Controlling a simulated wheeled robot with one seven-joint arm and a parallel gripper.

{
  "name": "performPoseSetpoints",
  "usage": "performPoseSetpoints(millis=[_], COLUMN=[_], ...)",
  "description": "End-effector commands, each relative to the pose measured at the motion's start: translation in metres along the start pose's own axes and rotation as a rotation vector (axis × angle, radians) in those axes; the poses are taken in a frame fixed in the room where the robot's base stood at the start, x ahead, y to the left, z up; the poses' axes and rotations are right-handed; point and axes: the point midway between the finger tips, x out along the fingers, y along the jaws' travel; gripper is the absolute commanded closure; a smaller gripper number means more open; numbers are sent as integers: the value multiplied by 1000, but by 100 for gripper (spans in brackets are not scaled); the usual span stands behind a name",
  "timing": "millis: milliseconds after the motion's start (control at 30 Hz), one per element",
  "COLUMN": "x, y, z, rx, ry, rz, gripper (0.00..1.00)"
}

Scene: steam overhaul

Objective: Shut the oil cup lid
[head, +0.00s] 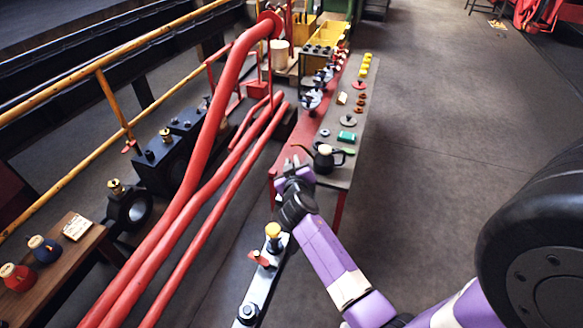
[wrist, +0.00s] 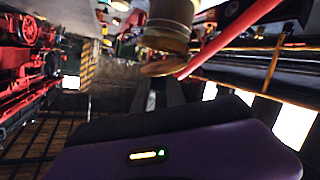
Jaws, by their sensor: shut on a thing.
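In the wrist view a brass oil cup (wrist: 172,22) stands out close at the top, and a thin round brass lid (wrist: 160,69) shows just below it, apart from its rim. My gripper (head: 292,165) is in the middle of the head view, near the end of the bench. It is shut, with the brass lid at its fingertips; the exact contact is hard to see. In the head view a yellow-topped brass cup (head: 273,230) stands on a steel rod (head: 262,277) below and left of my gripper.
Long red pipes (head: 190,190) run along the left. A wooden shelf (head: 62,250) with oil pots is at lower left. Open floor (head: 440,130) lies right.

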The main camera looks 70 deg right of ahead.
Motion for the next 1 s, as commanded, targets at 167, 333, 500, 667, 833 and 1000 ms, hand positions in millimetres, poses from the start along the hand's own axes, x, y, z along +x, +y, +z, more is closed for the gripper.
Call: performPoseSetpoints(millis=[167, 333, 500, 667, 833, 1000], x=[2, 1, 1, 0, 0, -1], y=[-2, 0, 2, 2, 4, 5], z=[15, 20, 24, 27, 28, 28], rx=[99, 196, 282, 349, 400, 430], ry=[53, 102, 146, 179, 205, 220], rz=[-8, -17, -24, -30, -35, -37], gripper=[100, 100, 100, 100, 100, 100])
